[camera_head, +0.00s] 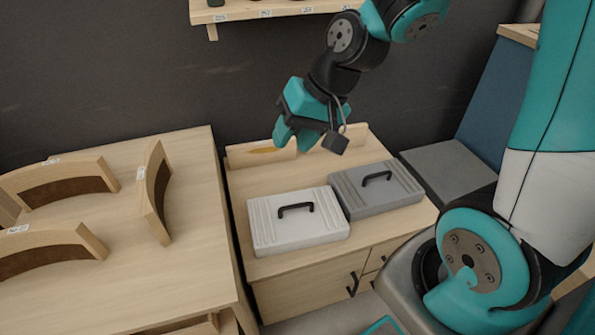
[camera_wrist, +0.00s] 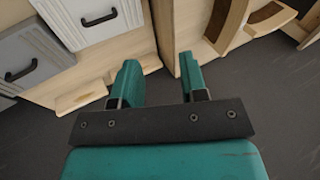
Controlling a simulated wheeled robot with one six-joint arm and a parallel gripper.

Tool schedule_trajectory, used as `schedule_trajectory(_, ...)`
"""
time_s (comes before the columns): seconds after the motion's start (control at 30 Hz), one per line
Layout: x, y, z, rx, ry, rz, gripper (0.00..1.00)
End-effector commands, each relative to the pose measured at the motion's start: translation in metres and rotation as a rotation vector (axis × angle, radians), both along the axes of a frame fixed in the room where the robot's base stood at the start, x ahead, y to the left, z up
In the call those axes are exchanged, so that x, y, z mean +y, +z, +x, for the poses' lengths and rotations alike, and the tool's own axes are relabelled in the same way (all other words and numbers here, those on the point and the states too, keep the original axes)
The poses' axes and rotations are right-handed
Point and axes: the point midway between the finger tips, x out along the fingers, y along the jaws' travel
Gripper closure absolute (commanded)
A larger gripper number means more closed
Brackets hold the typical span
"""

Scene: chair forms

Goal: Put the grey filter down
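A grey ribbed case with a black handle, which I take for the grey filter (camera_head: 395,196), lies flat at the right of a low wooden cabinet top (camera_head: 240,182). It also shows at the left of the wrist view (camera_wrist: 30,50). A white ribbed case (camera_head: 275,225) with a black handle lies just left of it, and it shows in the wrist view too (camera_wrist: 98,12). My gripper (camera_head: 294,141) is above the cabinet's back edge, clear of both cases. In the wrist view its fingers (camera_wrist: 160,68) are apart with nothing between them.
A wooden table (camera_head: 195,205) with curved wooden chair backs (camera_head: 155,195) stands left of the cabinet. A low wooden strip (camera_head: 355,136) runs along the cabinet's back, with a small orange-brown mark or piece (camera_head: 262,150). A wooden shelf (camera_head: 260,9) hangs above. A grey seat-like surface (camera_head: 447,165) is right.

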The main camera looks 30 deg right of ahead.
Motion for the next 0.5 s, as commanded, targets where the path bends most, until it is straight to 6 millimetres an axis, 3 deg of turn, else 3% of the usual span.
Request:
schedule_trajectory(0.03,0.029,0.019,-0.025,-0.022,0.172,-0.030,0.60)
schedule_trajectory(0.1,0.056,0.037,-0.060,-0.034,0.381,-0.067,0.60)
schedule_trajectory(0.23,0.078,0.056,-0.111,-0.051,0.657,-0.120,0.60)
schedule_trajectory(0.33,0.080,0.063,-0.132,-0.058,0.767,-0.142,0.60)
schedule_trajectory(0.5,0.081,0.065,-0.140,-0.057,0.807,-0.150,0.60)
